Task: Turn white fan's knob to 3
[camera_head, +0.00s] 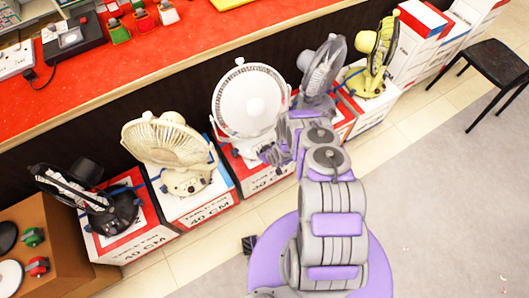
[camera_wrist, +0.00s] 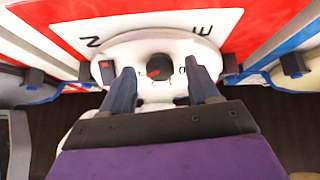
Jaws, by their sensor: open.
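The white fan (camera_head: 250,98) stands on a red and white box in the middle of the row of fans in the head view. In the wrist view, its white base (camera_wrist: 190,47) carries a dark knob (camera_wrist: 159,66) with a red mark. The marks around the knob are too small to read. My gripper (camera_wrist: 161,76) is open, with one finger on each side of the knob and visible gaps between. I cannot tell how far the fingertips are from the base. In the head view my gripper (camera_head: 276,152) is at the fan's base, partly hidden by my arm.
A cream fan (camera_head: 168,142) and a black fan (camera_head: 85,195) stand to the left; a grey fan (camera_head: 322,70) and a yellow fan (camera_head: 376,50) to the right. A red counter (camera_head: 225,35) runs behind. A black stool (camera_head: 493,65) is at right. The front floor is clear.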

